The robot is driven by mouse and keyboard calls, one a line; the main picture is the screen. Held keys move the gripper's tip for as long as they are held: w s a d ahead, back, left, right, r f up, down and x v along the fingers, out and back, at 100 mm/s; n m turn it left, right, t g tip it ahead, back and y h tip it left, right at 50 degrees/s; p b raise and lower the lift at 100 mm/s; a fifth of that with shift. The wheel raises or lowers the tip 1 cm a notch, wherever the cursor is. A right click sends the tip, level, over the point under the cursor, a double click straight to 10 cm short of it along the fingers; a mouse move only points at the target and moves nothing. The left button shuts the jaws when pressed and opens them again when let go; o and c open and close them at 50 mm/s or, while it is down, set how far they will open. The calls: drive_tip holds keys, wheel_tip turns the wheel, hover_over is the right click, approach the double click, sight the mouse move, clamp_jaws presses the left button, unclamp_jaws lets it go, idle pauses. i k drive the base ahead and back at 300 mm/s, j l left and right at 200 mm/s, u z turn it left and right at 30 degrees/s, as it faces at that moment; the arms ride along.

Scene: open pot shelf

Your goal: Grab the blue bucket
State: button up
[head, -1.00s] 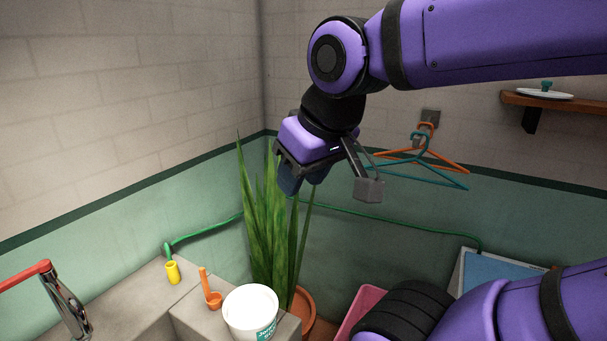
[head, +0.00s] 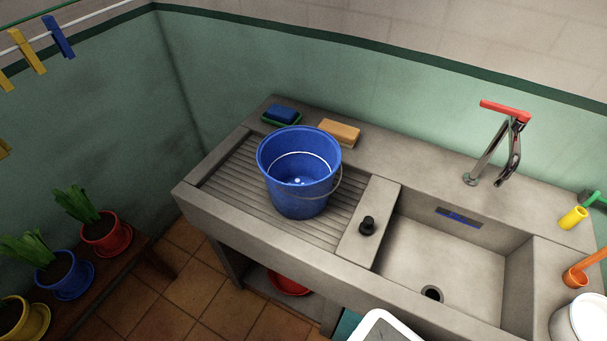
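The blue bucket (head: 291,196) stands upright on the ribbed washboard (head: 232,190) on the left part of the concrete sink. Its top is open, and its thin metal handle hangs at the right side. A white line and small white spots show inside it. My gripper and arm are not in view now.
A sponge on a green dish (head: 282,115) and an orange-brown brush (head: 339,131) lie behind the bucket. A black stopper (head: 367,226) sits to its right, beside the empty basin (head: 440,260) and the tap (head: 496,150). Potted plants (head: 104,232) stand on a bench at left.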

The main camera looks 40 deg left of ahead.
sight(298, 165)
drive_tip(key=k+u, duration=0.1)
drive_tip(key=u, duration=0.35)
drive_tip(key=j+u, duration=0.15)
drive_tip(key=u, duration=0.35)
drive_tip(key=k+j+u, duration=0.1)
drive_tip(key=u, duration=0.35)
drive_tip(key=i+j+u, duration=0.1)
drive_tip(key=i+j, duration=0.15)
drive_tip(key=j, duration=0.15)
drive_tip(key=i+j+u, duration=0.1)
drive_tip(key=i+j, duration=0.15)
drive_tip(key=j, duration=0.15)
